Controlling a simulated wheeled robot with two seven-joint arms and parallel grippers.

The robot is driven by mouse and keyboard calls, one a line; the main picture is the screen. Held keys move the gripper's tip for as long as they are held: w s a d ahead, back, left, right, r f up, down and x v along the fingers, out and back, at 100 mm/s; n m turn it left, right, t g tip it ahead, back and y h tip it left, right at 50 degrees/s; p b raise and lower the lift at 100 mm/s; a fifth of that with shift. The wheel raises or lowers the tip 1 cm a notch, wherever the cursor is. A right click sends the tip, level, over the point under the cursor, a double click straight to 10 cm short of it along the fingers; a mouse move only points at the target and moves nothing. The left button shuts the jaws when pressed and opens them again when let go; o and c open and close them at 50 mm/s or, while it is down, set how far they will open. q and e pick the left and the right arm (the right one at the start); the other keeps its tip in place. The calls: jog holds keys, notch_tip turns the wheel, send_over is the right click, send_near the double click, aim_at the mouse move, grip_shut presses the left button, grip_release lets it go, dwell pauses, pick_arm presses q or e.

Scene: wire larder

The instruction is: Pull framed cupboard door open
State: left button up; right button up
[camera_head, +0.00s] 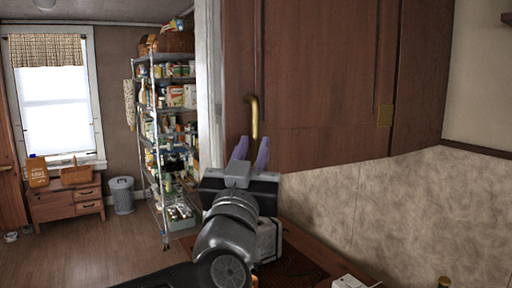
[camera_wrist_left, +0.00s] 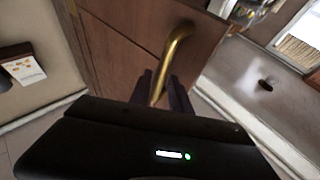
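The framed cupboard door (camera_head: 315,75) is a dark brown wooden panel at the upper middle and right of the head view. It looks closed there. A curved brass handle (camera_head: 253,112) is mounted upright near its left edge. My left gripper (camera_head: 253,140) reaches up from below, with its two purple-grey fingers either side of the handle's lower end. The left wrist view shows the brass handle (camera_wrist_left: 178,45) running down between the dark fingers (camera_wrist_left: 160,85), which look closed on it with little gap. My right gripper does not show in either view.
A loaded wire shelf (camera_head: 150,135) stands to the left. The floor (camera_head: 85,250) at left is clear.

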pick_arm(q)
jog(key=b+v, duration=0.1)
jog(key=v, duration=0.3)
jog(key=shift+s+a, duration=0.1)
jog(key=shift+s, duration=0.25)
jog(key=shift+f, duration=0.1)
